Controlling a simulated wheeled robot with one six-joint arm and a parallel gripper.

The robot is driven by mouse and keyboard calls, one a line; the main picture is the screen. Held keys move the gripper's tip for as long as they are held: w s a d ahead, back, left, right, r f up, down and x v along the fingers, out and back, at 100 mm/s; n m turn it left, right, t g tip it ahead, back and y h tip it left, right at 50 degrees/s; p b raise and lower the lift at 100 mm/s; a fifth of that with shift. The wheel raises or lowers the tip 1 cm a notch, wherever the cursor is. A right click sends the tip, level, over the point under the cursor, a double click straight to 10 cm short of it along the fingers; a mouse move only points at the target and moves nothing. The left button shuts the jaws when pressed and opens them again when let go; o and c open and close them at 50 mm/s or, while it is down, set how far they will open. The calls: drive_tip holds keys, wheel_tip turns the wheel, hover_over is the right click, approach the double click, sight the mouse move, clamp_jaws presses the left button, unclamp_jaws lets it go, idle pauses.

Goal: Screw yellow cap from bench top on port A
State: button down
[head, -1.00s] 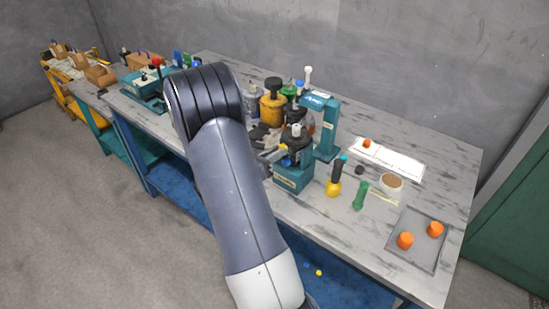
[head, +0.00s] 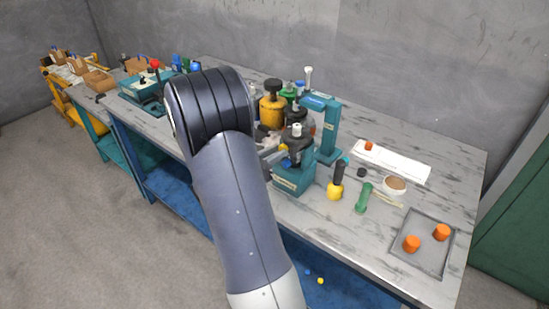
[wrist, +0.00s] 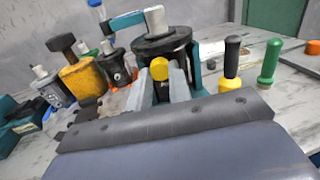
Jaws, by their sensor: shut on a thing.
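The yellow cap (wrist: 160,67) shows in the wrist view between the two grey fingers of my gripper (wrist: 160,74), which is shut on it. The black motor (wrist: 168,44) stands right behind the cap in that view. I cannot tell whether the cap touches a port, and no port A label is readable. In the head view the motor (head: 296,147) sits upright on a teal stand (head: 293,179), and my gripper (head: 272,150) is at its left side, largely hidden behind my arm.
A yellow-and-black tool (head: 336,182) and a green-handled tool (head: 364,197) stand right of the stand. A grey tray (head: 422,262) holds two orange caps. Several bottles and a yellow unit (head: 272,109) crowd the bench behind.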

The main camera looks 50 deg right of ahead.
drive_tip(key=m+b, duration=0.2)
drive_tip(key=b, duration=0.1)
drive_tip(key=shift+m, duration=0.4)
drive_tip(key=c, duration=1.5)
unclamp_jaws()
drive_tip(key=shift+a, duration=0.1)
drive_tip(key=a, duration=0.3)
drive_tip(key=shift+w+a, duration=0.15)
